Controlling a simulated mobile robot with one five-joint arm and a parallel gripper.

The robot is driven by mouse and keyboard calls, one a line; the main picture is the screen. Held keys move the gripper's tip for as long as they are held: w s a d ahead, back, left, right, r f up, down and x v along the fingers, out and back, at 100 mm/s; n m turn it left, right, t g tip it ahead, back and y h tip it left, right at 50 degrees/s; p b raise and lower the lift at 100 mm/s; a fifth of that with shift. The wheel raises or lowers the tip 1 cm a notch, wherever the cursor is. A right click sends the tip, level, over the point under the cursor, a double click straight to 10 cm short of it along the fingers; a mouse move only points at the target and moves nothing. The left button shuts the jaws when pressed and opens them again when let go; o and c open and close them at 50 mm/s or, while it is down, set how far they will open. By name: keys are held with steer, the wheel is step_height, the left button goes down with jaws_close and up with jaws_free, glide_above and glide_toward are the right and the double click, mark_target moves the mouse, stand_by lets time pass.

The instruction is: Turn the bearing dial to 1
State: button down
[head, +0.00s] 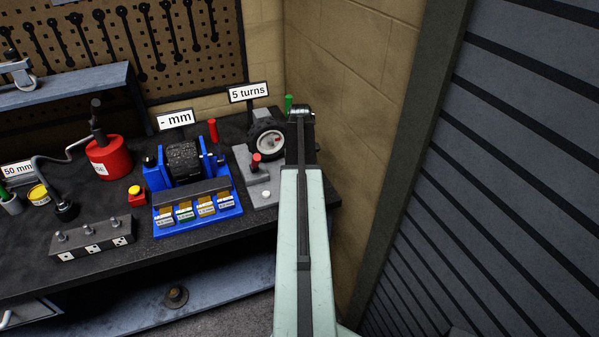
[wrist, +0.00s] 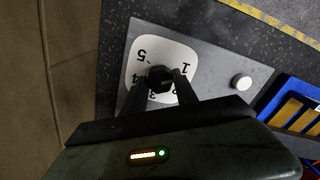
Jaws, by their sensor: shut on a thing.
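The bearing dial's white face (wrist: 178,55) is in the upper middle of the wrist view, on a grey plate (wrist: 215,60). Its numbers run from 5 at the upper left to 1 at the right, with 4, 3 and 2 along the lower side, partly covered. The black knob (wrist: 160,76) is at its centre. My gripper (wrist: 162,88) is shut on the knob, one finger on each side. Which number the knob points to cannot be told. In the head view my arm hides the dial and my fingertips.
A brick wall (head: 362,90) is close on the right.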

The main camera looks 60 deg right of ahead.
stand_by(0.4)
steer(key=c, duration=0.9)
jaws_free()
steer(key=shift+c, duration=0.2)
step_height(320, 180, up, 8)
steer(key=p, duration=0.8)
steer(key=shift+f, duration=0.1)
steer(key=shift+a, duration=0.1)
